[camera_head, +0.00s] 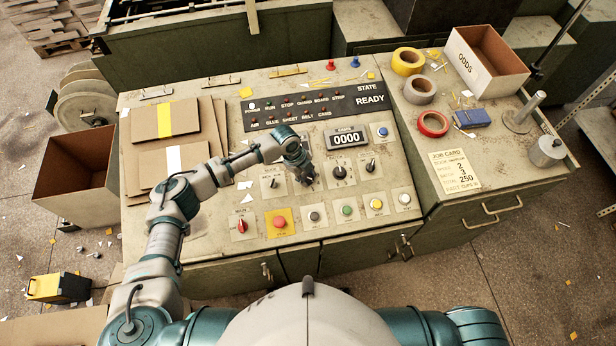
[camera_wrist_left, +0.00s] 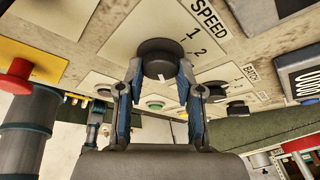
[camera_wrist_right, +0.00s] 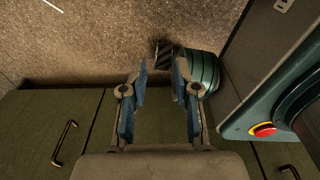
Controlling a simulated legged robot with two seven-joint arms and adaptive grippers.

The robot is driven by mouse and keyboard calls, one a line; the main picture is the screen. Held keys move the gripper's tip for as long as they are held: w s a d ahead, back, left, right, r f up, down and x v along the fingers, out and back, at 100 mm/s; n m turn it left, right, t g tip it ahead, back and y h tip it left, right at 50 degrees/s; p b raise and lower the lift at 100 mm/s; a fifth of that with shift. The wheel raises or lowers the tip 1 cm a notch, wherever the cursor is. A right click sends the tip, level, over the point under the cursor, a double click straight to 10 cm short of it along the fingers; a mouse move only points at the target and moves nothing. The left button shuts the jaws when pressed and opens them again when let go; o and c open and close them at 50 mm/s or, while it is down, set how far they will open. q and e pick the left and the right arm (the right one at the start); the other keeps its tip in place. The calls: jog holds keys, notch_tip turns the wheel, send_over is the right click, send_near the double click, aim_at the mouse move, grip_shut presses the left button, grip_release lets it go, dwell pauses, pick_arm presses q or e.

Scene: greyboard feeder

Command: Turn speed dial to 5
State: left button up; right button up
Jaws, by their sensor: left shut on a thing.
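The speed dial (camera_wrist_left: 158,62) is a round black knob on a cream plate marked SPEED in the left wrist view. The digits 1 and 2 show to its right; other digits are hidden. A white mark shows on the knob's near side. My left gripper (camera_wrist_left: 160,72) has a finger on each side of the knob and is shut on it. In the head view my left gripper (camera_head: 305,176) covers the dial. My right gripper (camera_wrist_right: 161,68) is open and empty over the floor in front of the console's green doors; it is hidden in the head view.
Beside the dial are another black dial (camera_head: 342,172), the red main switch (camera_head: 241,226) and a red button on a yellow plate (camera_head: 280,222). Coloured buttons line the front edge. The counter (camera_head: 346,138) reads 0000. Cardboard sheets (camera_head: 172,160) lie left of my left arm.

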pick_arm(q)
jog(key=shift+w+a+f+m+y+b, duration=0.1)
jog(key=shift+w+m+y+b, duration=0.1)
jog(key=shift+m, duration=0.25)
jog(key=shift+w+a+m+y+b, duration=0.1)
jog(key=shift+m+b, duration=0.1)
jog(key=shift+m, duration=0.25)
jog(key=shift+m+g, duration=0.3)
jog(key=shift+m, duration=0.1)
jog(key=m+y+b, duration=0.1)
jog(key=m, duration=0.1)
jog(key=shift+m+g+b, duration=0.3)
jog(key=shift+m+b, duration=0.05)
jog(key=shift+m, duration=0.05)
jog(key=shift+w+d+r+m+y+b, duration=0.1)
jog(key=shift+r+m+y+b, duration=0.2)
jog(key=shift+m+y, duration=0.35)
pick_arm(e)
jog(key=w+a, duration=0.1)
jog(key=w, duration=0.5)
jog(key=shift+w, duration=0.25)
pick_arm(q)
jog(key=shift+m, duration=0.25)
jog(key=o, duration=0.9)
jog(key=shift+c, duration=0.2)
jog(key=o, duration=0.3)
jog(key=shift+f, duration=0.1)
jog(key=shift+d, duration=0.1)
pick_arm(e)
jog(key=shift+w, duration=0.1)
